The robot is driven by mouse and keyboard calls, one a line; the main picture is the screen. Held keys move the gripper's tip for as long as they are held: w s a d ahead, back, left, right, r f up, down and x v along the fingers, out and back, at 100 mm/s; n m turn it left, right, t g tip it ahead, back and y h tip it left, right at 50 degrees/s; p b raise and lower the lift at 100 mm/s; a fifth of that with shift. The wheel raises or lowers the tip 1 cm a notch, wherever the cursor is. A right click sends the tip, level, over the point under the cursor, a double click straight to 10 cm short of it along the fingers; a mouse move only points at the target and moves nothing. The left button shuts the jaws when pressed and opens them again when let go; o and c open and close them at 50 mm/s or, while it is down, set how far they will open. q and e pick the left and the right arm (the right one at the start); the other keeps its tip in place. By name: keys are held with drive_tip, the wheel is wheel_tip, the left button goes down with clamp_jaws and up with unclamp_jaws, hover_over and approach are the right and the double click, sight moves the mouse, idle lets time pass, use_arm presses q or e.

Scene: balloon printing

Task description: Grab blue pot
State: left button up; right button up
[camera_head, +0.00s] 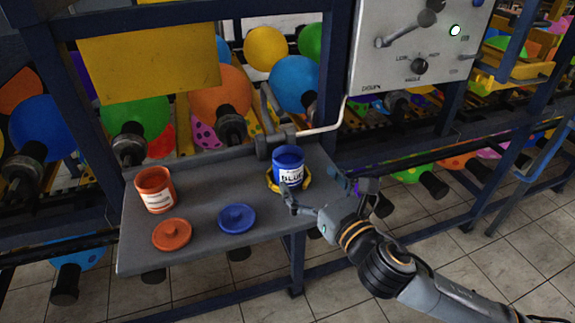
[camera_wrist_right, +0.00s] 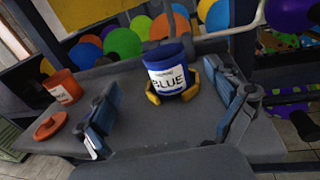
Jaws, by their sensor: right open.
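The blue pot (camera_head: 289,167) stands upright near the right end of the grey shelf, with a white label reading BLUE. A yellow holder (camera_head: 271,180) curves around its lower part. My right gripper (camera_head: 322,199) is at the shelf's right edge, beside the pot. In the right wrist view the blue pot (camera_wrist_right: 168,75) is ahead, between the spread fingers of the right gripper (camera_wrist_right: 168,117); neither finger appears to touch it. The right gripper is open and empty. My left gripper is not in view.
On the grey shelf (camera_head: 195,190) stand an orange pot (camera_head: 155,189) at left, an orange lid (camera_head: 172,234) and a blue lid (camera_head: 237,218). A bent metal rod and control box (camera_head: 410,50) are behind and right. Balloons (camera_head: 292,84) line the machine behind.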

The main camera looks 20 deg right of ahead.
sight(296, 164)
drive_tip(key=w, duration=0.2)
drive_tip(key=w+a, duration=0.1)
drive_tip(key=w, duration=0.1)
drive_tip(key=shift+w, duration=0.2)
drive_tip(key=shift+w+p, duration=0.15)
drive_tip(key=shift+p, duration=0.15)
drive_tip(key=shift+w, duration=0.75)
drive_tip(key=w, duration=0.2)
drive_tip(key=w+p, duration=0.1)
drive_tip(key=shift+w+a+f, duration=0.2)
drive_tip(key=shift+a+f, duration=0.05)
drive_tip(key=shift+f, duration=0.05)
drive_tip(key=shift+w, duration=0.15)
drive_tip(key=shift+c, duration=1.2)
drive_tip(key=c, duration=1.2)
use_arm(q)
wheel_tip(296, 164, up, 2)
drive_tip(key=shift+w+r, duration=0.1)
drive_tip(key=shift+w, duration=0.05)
